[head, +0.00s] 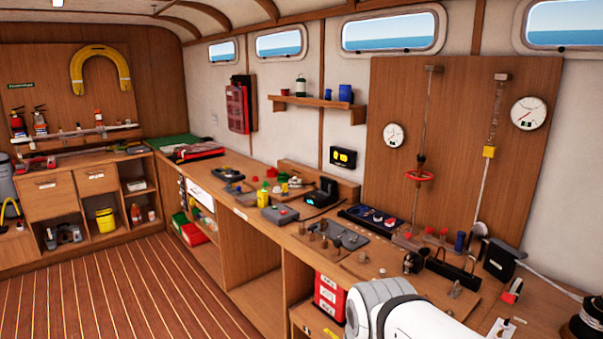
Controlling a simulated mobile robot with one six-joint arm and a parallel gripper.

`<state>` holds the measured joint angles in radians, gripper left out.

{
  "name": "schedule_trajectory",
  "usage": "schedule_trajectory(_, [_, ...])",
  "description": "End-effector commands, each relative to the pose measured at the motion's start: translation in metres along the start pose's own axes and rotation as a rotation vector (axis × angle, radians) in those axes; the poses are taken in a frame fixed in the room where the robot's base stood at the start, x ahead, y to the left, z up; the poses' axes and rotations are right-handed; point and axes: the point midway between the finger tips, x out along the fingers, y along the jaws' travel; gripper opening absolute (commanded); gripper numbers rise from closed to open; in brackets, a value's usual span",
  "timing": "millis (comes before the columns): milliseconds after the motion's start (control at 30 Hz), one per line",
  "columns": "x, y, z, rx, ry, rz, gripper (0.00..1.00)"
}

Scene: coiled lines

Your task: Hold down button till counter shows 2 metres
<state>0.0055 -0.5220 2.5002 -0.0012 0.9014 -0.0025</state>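A grey box (280,214) with a small red button-like spot on top lies on the long bench, near the middle of the head view. Just right of it stands a black device (322,194) with a small lit blue panel; any figures on it are too small to read. A black wall box (343,158) with two yellow patches hangs above the bench; I cannot tell whether it is a counter. My white arm link shows at the bottom right, in front of the bench. My gripper is not in view, so I cannot tell what it touches.
Small tools and parts crowd the long bench (240,207). A wooden board (450,150) with dials, rods and a red handwheel (418,176) rises behind its right part. A black block (500,258) stands at the right. The plank floor (130,290) at left is clear.

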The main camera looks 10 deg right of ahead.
Motion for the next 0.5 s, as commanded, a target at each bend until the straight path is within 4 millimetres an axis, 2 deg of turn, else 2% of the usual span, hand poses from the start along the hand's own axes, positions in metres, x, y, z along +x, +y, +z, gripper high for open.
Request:
schedule_trajectory(67, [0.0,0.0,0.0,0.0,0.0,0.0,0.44])
schedule_trajectory(500, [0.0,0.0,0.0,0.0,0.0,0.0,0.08])
